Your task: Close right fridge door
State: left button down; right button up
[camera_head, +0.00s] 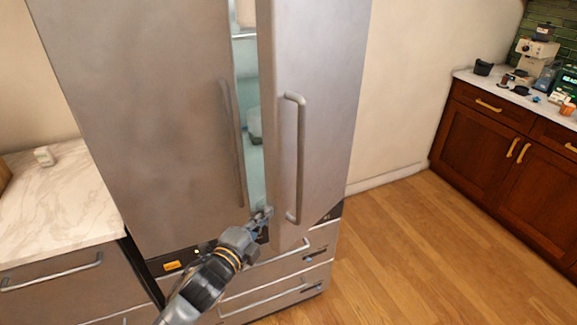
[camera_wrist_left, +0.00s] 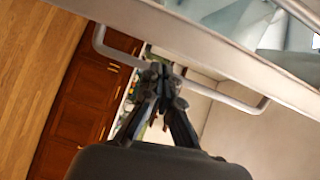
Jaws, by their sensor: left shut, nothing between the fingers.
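The right fridge door (camera_head: 322,110) stands ajar, with a gap at its left edge showing the pale interior (camera_head: 254,150). Its long vertical handle (camera_head: 299,155) is on the door's front. The left fridge door (camera_head: 150,110) looks shut. My left gripper (camera_head: 264,214) is shut and empty, near the lower end of the gap, by the right door's lower left edge. In the left wrist view its fingertips (camera_wrist_left: 163,72) are together, with the door edge (camera_wrist_left: 200,38) and handle (camera_wrist_left: 240,107) beyond them. I cannot tell whether they touch the door. My right gripper is not in view.
Drawers with bar handles (camera_head: 262,300) sit below the doors. A marble-topped counter (camera_head: 60,205) stands left of the fridge. Dark red cabinets (camera_head: 480,135) with a coffee machine (camera_head: 536,58) stand at the right. The wooden floor (camera_head: 420,260) between is clear.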

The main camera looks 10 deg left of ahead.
pick_arm(q)
jog(key=m, duration=0.1)
send_near(288, 177)
jog(key=s+r, duration=0.1)
jog(key=s, duration=0.2)
jog(key=shift+t+h, duration=0.3)
jog(key=shift+h, duration=0.2)
jog(key=p+x, duration=0.1)
jog(key=x, duration=0.4)
jog(key=p+x, duration=0.2)
jog(key=x, duration=0.3)
jog(key=shift+r, duration=0.25)
jog(key=w+a+b, duration=0.1)
jog(key=w+a, duration=0.6)
jog(key=a, duration=0.2)
jog(key=shift+w+b, duration=0.35)
jog(key=shift+b, duration=0.05)
